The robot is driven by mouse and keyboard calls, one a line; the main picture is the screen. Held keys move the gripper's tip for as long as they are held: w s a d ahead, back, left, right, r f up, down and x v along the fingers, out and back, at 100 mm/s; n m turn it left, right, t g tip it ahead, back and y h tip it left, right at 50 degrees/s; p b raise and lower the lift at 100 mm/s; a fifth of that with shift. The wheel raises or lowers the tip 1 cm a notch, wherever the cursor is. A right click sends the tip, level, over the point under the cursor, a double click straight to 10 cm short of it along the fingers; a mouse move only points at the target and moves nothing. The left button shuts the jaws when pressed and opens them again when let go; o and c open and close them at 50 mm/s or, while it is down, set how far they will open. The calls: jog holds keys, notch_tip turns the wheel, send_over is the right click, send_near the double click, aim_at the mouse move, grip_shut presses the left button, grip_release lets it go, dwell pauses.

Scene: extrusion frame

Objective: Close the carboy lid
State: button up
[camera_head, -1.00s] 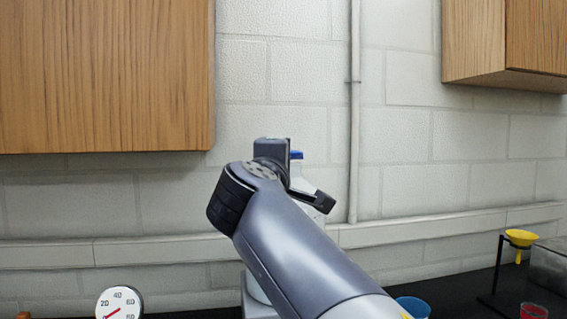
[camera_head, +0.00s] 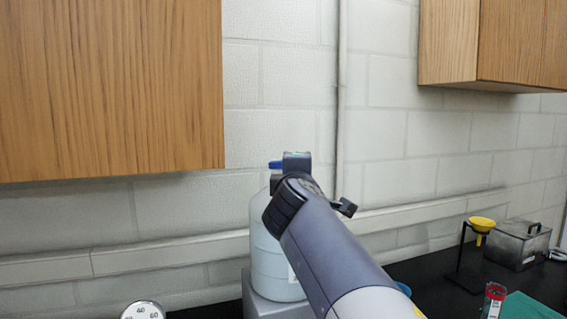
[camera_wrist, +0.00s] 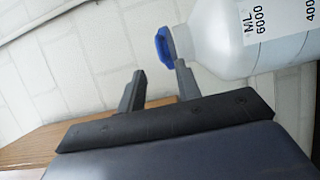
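The carboy (camera_head: 272,262) is a pale, translucent bottle standing upright, partly hidden behind my arm in the head view. Its blue lid (camera_head: 276,164) shows just left of my gripper. In the wrist view the carboy (camera_wrist: 255,40) fills the upper right, with black volume markings on a white label. The blue lid (camera_wrist: 164,45) is at its neck end, just beyond the fingertips and close to the right finger. I cannot tell whether they touch, or how far the lid is open. My gripper (camera_wrist: 160,68) is open, with nothing between its fingers.
The carboy stands on a grey block (camera_head: 262,307). A wooden cabinet (camera_head: 110,90) hangs at upper left, another (camera_head: 495,45) at upper right. A dial gauge (camera_head: 143,311) is at lower left. A yellow funnel on a stand (camera_head: 482,225) and a metal box (camera_head: 516,245) are at right.

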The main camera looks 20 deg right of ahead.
jog(key=p+x, duration=0.2)
jog(key=x, duration=0.6)
jog(key=shift+w, duration=0.25)
grip_shut()
